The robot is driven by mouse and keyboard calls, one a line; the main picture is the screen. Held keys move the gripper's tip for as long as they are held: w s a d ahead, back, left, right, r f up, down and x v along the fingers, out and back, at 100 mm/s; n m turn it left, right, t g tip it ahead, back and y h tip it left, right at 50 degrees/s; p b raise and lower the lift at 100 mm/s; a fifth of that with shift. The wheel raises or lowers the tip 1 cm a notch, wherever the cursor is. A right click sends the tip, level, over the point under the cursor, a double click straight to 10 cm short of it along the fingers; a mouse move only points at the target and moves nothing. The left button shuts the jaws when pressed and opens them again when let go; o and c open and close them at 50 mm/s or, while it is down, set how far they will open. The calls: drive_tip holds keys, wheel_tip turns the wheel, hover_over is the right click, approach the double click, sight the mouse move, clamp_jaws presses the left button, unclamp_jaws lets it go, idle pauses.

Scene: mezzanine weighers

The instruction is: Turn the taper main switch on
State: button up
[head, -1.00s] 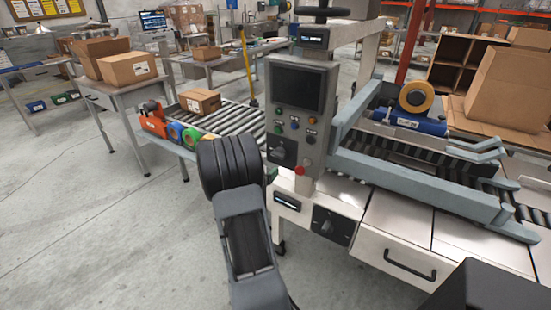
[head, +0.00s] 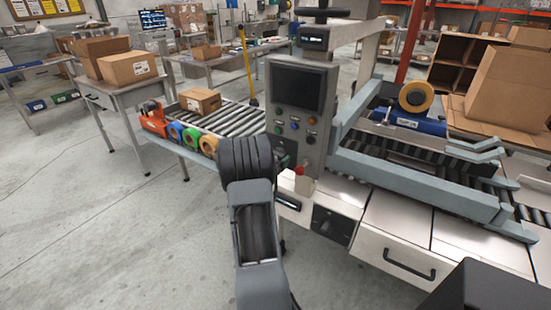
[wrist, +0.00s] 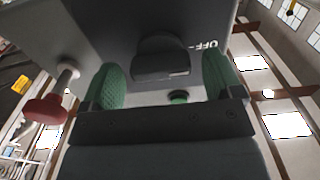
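The taper's grey control panel (head: 296,110) stands upright on the machine, with a dark screen and several coloured buttons. In the wrist view a dark rotary knob (wrist: 162,58) sticks out from a grey face, with the letters OFF (wrist: 207,44) beside it. My gripper (wrist: 164,82) is open, its green finger pads one on each side of the knob, with gaps showing. In the head view my arm's dark end covers much of the panel's lower left, where this knob sits. A red mushroom button (wrist: 45,108) is left of the fingers; it also shows in the head view (head: 299,171).
Another dark rotary knob (head: 326,227) is on the machine's lower front, near a drawer handle (head: 409,264). A roller conveyor (head: 229,118) with a carton (head: 200,100) and tape rolls (head: 191,138) lies left. The floor at left is clear.

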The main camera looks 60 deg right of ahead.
drive_tip(key=c, duration=0.8)
drive_tip(key=shift+c, duration=0.2)
drive_tip(key=shift+f+m+b, duration=0.1)
drive_tip(key=shift+m+b, duration=0.2)
drive_tip(key=shift+b, duration=0.2)
drive_tip(key=m+b, duration=1.7)
drive_tip(key=b, duration=0.3)
drive_tip(key=shift+m+b, duration=0.3)
drive_tip(key=shift+b, duration=0.05)
